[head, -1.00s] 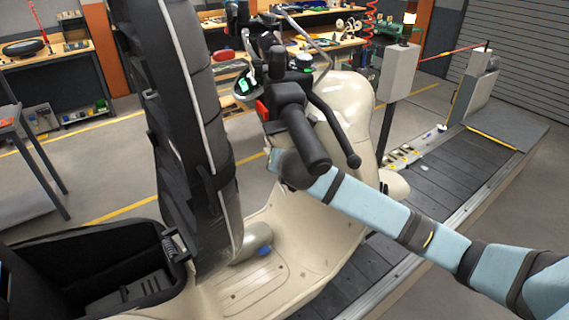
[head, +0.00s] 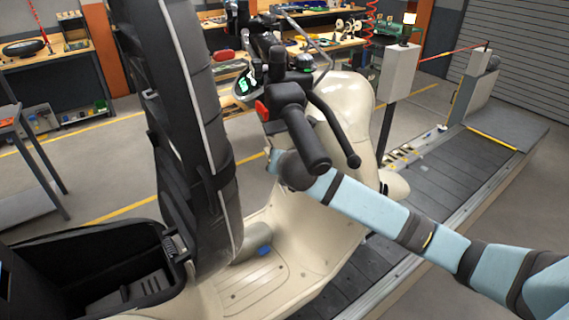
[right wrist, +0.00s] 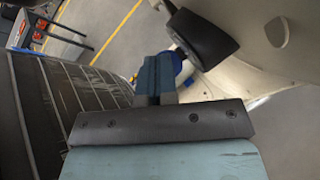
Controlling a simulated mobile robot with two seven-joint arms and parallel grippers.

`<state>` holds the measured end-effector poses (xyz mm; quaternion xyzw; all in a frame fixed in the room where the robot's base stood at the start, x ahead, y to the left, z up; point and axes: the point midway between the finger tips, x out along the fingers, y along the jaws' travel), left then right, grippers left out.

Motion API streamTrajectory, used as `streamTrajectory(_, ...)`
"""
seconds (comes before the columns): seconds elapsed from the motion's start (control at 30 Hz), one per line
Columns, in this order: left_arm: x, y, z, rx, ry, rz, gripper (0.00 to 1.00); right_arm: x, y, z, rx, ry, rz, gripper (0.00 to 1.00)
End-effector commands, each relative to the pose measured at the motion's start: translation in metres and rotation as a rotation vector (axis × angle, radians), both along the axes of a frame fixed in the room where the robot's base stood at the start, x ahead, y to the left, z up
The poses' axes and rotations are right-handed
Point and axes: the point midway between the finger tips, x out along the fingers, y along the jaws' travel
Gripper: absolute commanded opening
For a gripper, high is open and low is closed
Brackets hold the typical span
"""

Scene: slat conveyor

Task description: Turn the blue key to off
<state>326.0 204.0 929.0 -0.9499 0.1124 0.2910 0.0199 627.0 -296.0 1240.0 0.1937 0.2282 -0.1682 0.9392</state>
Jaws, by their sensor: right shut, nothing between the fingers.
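The cream scooter (head: 345,105) stands on the conveyor with its dark seat (head: 190,120) raised. In the right wrist view, a blue part (right wrist: 179,62), which looks like the blue key, shows just right of my fingertips, beside a dark cylinder (right wrist: 205,38). It is partly hidden, so its setting cannot be read, and I cannot tell if the fingers touch it. My right gripper (right wrist: 158,68) is shut and empty. In the head view my right arm reaches in from the right behind the handlebar grip, which hides the fingertips. My left gripper is not in view.
The black handlebar grip (head: 304,135) and brake lever (head: 335,130) lie close to my right wrist. A small blue item (head: 264,250) shows at the footboard. A grey post box (head: 398,72) stands beyond the scooter. Workbenches (head: 50,70) line the back.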

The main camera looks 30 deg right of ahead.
Motion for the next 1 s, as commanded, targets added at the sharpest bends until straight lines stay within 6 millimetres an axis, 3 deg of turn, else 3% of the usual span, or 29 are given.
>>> streamTrajectory(1.0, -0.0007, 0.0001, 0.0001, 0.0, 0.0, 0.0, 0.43, 0.0021, 0.0017, -0.0108, 0.0, 0.007, 0.0, 0.0)
